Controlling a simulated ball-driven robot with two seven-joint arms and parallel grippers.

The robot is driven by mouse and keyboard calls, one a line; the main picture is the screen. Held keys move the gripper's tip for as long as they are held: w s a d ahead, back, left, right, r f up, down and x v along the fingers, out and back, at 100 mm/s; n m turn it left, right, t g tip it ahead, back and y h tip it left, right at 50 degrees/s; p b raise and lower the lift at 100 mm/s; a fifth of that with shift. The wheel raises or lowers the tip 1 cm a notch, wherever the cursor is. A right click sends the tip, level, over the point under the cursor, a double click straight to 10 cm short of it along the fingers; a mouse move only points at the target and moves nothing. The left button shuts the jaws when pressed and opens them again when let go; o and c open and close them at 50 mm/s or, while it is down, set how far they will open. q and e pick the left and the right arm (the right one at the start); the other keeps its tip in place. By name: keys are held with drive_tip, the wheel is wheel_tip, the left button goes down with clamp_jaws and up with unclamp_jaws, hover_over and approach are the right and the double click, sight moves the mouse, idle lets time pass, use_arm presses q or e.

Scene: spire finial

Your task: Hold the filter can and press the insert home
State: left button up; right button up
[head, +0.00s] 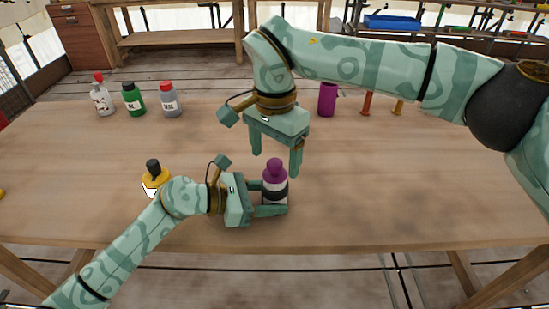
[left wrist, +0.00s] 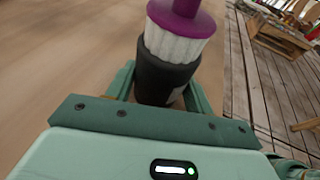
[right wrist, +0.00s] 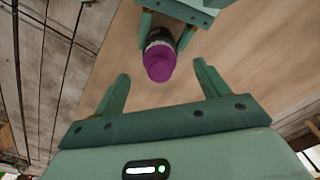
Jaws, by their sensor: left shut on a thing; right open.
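The filter can (head: 275,193) is dark with a light band and stands near the table's front edge. The insert sits in its top, with a white pleated part (left wrist: 178,47) showing above the can rim and a purple cap with a knob (head: 275,169). My left gripper (head: 277,203) is shut on the can, one finger on each side. My right gripper (head: 276,167) is open and empty, pointing down above and around the level of the purple cap. In the right wrist view the purple cap (right wrist: 159,63) lies beyond the open fingers, apart from them.
A yellow bottle (head: 155,180) stands behind my left arm. White, green (head: 133,99) and grey bottles stand at the back left. The table's (head: 420,190) right side is clear.

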drive_tip(key=shift+r, duration=2.4)
clamp_jaws()
drive_tip(key=shift+f, duration=0.15)
drive_tip(key=shift+f, duration=1.9)
